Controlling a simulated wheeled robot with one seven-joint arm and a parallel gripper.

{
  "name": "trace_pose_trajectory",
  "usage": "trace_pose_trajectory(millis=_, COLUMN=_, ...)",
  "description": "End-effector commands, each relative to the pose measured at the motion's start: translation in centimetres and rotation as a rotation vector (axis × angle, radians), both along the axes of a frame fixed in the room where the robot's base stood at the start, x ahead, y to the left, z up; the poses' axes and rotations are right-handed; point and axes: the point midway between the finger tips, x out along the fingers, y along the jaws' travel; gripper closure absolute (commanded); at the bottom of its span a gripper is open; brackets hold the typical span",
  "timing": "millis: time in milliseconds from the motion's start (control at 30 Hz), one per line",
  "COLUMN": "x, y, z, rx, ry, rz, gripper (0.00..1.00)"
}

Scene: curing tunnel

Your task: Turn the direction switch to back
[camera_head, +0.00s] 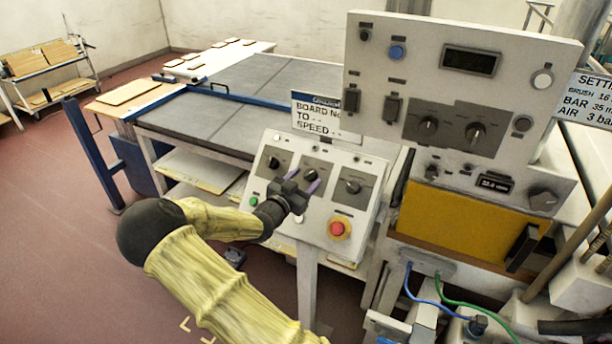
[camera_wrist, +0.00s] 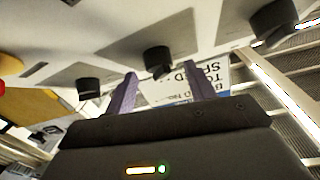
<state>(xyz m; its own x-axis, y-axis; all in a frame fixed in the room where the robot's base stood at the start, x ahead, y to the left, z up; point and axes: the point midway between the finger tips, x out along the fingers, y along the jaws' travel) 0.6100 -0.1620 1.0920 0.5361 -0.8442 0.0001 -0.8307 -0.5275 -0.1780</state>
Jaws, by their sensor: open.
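A sloped white control box (camera_head: 262,187) stands on a post and carries three black rotary knobs in a row on grey plates. Which one is the direction switch cannot be read. The left knob (camera_head: 273,163) and right knob (camera_head: 353,187) are clear of my gripper (camera_head: 303,183). My gripper is open in front of the middle knob (camera_head: 312,174), which its fingers partly cover in the head view. In the wrist view, the middle knob (camera_wrist: 158,60) appears between and just beyond the two purple fingertips (camera_wrist: 160,76). I cannot tell whether they touch it.
A red emergency button (camera_head: 339,228) and a green button (camera_head: 253,201) sit lower on the box. A large upright panel (camera_head: 450,90) with knobs and a display stands at right. A grey-topped conveyor table (camera_head: 240,100) lies behind.

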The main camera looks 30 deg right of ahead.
Motion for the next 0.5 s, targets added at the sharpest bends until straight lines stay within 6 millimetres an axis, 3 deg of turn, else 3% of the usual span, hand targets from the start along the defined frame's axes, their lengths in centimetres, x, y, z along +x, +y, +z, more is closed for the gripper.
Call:
trace_pose_trajectory(millis=133, x=0.53, y=-0.98, z=0.00, rx=0.000, ry=0.000, rz=-0.002, gripper=0.45)
trace_pose_trajectory(millis=400, x=0.58, y=-1.08, z=-0.05, rx=0.001, ry=0.001, rz=-0.002, gripper=0.45)
trace_pose_trajectory(millis=500, x=0.56, y=-1.06, z=-0.05, rx=0.000, ry=0.000, rz=-0.002, gripper=0.65)
